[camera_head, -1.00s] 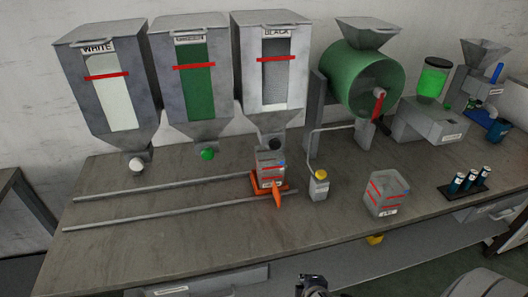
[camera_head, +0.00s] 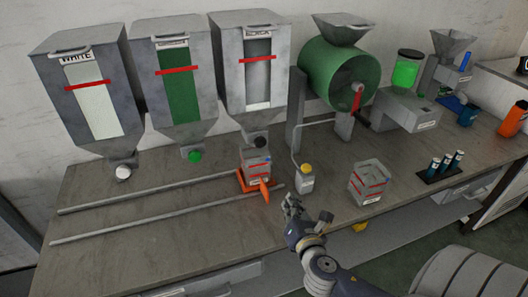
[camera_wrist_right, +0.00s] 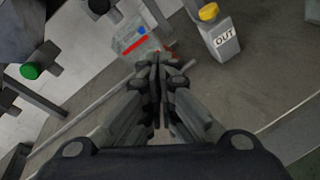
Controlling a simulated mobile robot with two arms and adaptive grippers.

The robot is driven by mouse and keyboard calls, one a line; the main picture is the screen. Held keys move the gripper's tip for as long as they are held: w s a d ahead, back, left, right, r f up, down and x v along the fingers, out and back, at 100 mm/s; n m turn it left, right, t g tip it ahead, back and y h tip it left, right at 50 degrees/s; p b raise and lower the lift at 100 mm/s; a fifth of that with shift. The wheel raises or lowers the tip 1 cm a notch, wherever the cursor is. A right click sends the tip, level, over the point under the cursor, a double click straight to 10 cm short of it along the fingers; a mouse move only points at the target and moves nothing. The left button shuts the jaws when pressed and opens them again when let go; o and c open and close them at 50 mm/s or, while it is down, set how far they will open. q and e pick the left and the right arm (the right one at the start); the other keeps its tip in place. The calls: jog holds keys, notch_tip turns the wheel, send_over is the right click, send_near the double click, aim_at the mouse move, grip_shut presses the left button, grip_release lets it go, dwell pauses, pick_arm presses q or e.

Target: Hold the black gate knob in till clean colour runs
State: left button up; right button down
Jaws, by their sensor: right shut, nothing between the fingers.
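The black gate knob (camera_head: 260,142) sticks out at the foot of the hopper labelled BLACK (camera_head: 262,92). Below it a clear container with red lines (camera_head: 256,163) stands on an orange carriage (camera_head: 264,188) on the rails. It also shows beyond my fingertips in the right wrist view (camera_wrist_right: 146,44). My right gripper (camera_head: 289,201) is shut and empty, near the bench's front edge, in front of and below the knob and apart from it. Its closed fingers fill the middle of the right wrist view (camera_wrist_right: 157,66). My left gripper is out of view.
A bottle marked OUT (camera_wrist_right: 224,40) with a yellow cap stands close to the right gripper. A second clear container (camera_head: 369,182) and a rack of blue-black vials (camera_head: 440,172) stand to the right. A green drum (camera_head: 335,75) is behind. The front left bench is clear.

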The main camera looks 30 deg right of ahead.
notch_tip(320, 180, up, 7)
jog(key=w+a+n+t+y, duration=0.1)
jog(key=w+n+t, duration=0.1)
jog(key=n, duration=0.5)
jog(key=shift+a+f+n+t+y, duration=0.15)
jog(key=shift+a+n+t+y, duration=0.25)
jog(key=shift+t, duration=0.2)
jog(key=p, duration=0.4)
send_near(261, 147)
jog(key=x, duration=0.7)
jog(key=shift+d+f, duration=0.1)
